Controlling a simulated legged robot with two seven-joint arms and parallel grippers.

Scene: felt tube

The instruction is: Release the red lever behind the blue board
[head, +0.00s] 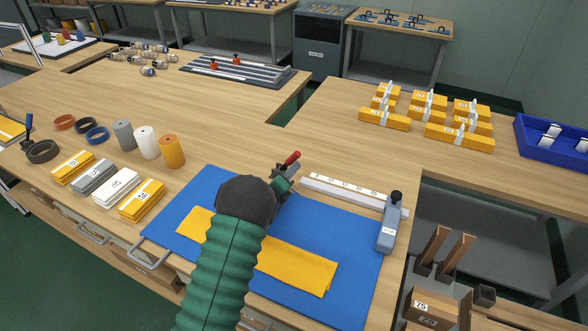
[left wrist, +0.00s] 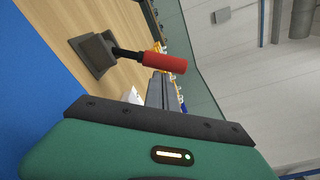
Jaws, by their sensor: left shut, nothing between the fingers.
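The red lever (head: 291,158) stands tilted at the back edge of the blue board (head: 205,182). In the left wrist view the red lever (left wrist: 165,62) shows its red grip, black stem and square grey base. The blue board (left wrist: 35,95) fills the left of that view. My left gripper (head: 284,188), on a green-sleeved arm, is over the back of the board, just in front of the lever. Its fingers are shut and empty; I cannot tell whether they touch the lever. They partly hide the lever's lower part in the head view. My right gripper is out of view.
A folded yellow felt sheet (head: 300,268) lies on the board, partly under my arm. A white ruler (head: 343,190) and a grey-blue tool (head: 390,228) stand to the right. Felt stacks (head: 117,187) and rolls (head: 147,142) stand to the left. The table behind the lever is clear.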

